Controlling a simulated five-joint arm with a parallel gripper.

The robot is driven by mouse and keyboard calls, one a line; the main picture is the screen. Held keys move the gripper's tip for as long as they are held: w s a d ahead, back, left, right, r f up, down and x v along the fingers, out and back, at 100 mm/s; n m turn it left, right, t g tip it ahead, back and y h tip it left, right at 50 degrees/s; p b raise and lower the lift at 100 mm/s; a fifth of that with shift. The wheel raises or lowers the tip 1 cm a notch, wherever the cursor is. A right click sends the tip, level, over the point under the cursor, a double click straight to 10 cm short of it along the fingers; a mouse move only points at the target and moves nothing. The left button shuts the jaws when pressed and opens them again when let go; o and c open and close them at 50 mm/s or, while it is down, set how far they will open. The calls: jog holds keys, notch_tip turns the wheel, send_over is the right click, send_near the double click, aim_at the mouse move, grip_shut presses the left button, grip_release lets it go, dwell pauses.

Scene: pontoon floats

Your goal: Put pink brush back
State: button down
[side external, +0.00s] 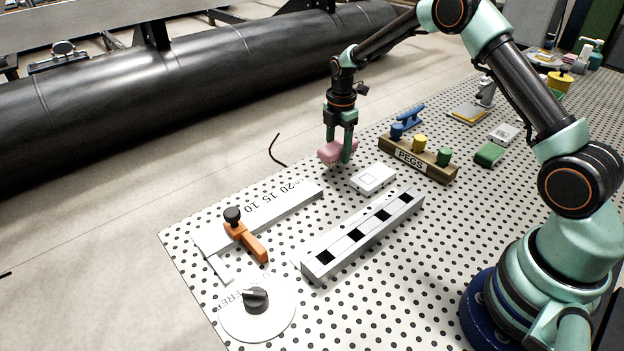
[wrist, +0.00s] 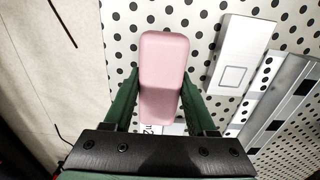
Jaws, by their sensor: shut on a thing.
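The pink brush (side external: 331,152) is a rounded pink block. It is held between the green fingers of my gripper (side external: 342,148), above the far edge of the perforated table in the side view. In the wrist view the pink brush (wrist: 162,75) fills the space between the two fingers of my gripper (wrist: 160,108), with its far end sticking out past them. My gripper is shut on it. Only its smooth pink side shows; I cannot see any bristles. I cannot tell from these frames exactly how high it is above the table.
A white plate with a square outline (side external: 373,178) lies close by on the perforated table (side external: 420,290). A wooden PEGS block (side external: 430,166) stands to the right. A slotted grey rail (side external: 340,255), a ruler with an orange clamp (side external: 248,240) and a dial (side external: 258,318) lie nearer.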

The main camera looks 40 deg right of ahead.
jog(key=shift+f, duration=1)
jog(key=shift+f, duration=0.15)
jog(key=shift+c, duration=1)
grip_release()
